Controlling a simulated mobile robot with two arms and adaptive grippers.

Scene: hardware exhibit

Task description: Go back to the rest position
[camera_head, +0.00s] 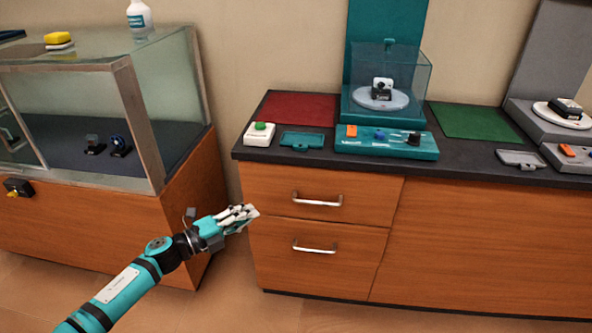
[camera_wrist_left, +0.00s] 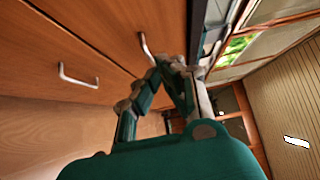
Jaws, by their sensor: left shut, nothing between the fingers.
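My left gripper (camera_head: 246,212) is shut and empty in the head view. It is in front of the left edge of the wooden drawer cabinet (camera_head: 480,235), below the dark counter top. In the left wrist view the left gripper (camera_wrist_left: 172,62) shows with its fingers together, near the drawer fronts and a metal handle. My right gripper is in neither view.
The counter (camera_head: 465,152) holds a white box with a green button (camera_head: 259,134), a teal tray (camera_head: 302,140), a teal panel (camera_head: 390,147) and a clear display case (camera_head: 405,62). A glass showcase (camera_head: 75,85) stands left. Upper (camera_head: 318,199) and lower (camera_head: 315,246) drawer handles stick out.

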